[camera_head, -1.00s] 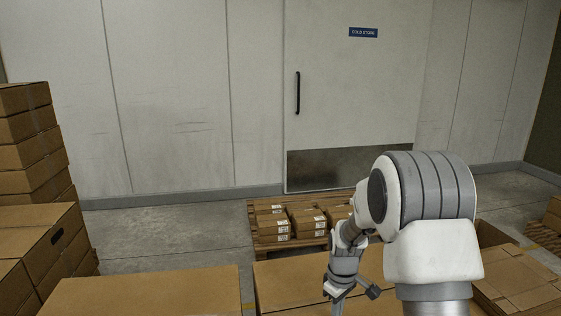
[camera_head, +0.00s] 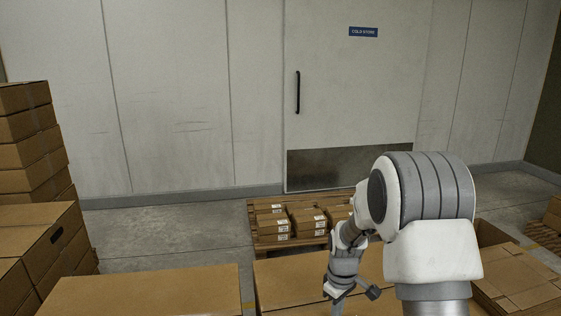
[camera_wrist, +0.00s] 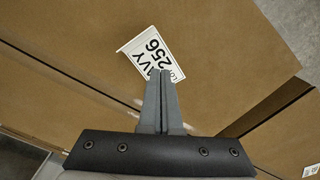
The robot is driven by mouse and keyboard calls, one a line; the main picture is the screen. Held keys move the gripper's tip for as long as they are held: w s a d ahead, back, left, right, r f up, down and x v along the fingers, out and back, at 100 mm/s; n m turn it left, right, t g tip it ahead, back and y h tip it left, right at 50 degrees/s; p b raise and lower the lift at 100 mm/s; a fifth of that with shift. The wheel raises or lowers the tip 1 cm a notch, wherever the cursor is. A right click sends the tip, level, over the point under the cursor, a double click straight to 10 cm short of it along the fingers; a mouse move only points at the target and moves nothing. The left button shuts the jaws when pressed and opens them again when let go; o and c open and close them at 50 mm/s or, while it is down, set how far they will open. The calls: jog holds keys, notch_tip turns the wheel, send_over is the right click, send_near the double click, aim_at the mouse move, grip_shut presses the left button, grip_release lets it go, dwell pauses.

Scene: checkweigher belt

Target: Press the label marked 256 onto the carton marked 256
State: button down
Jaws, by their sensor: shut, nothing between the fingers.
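In the wrist view, a white label (camera_wrist: 143,47) with black print reading 256 lies against the brown face of a carton (camera_wrist: 215,35). Its far-left edge shows a thin strip at an angle. My gripper (camera_wrist: 160,74) is shut, with its two grey fingertips together over the lower part of the label, hiding some of its print. I cannot tell whether the tips touch it. In the head view my gripper (camera_head: 336,296) is small above a large carton (camera_head: 285,275); the label cannot be made out there. No separate 256 mark on the carton is readable.
A pallet (camera_head: 258,247) with several small labelled cartons (camera_head: 271,222) stands behind. Stacked cartons (camera_head: 30,155) rise at left, with another large carton (camera_head: 150,290) in front. More cartons (camera_head: 515,285) lie at right. Open floor (camera_head: 170,235) lies left of the pallet.

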jog(key=shift+f, duration=0.45)
dwell(0.5)
notch_tip(320, 180, up, 7)
jog(key=p, duration=0.4)
dwell(0.3)
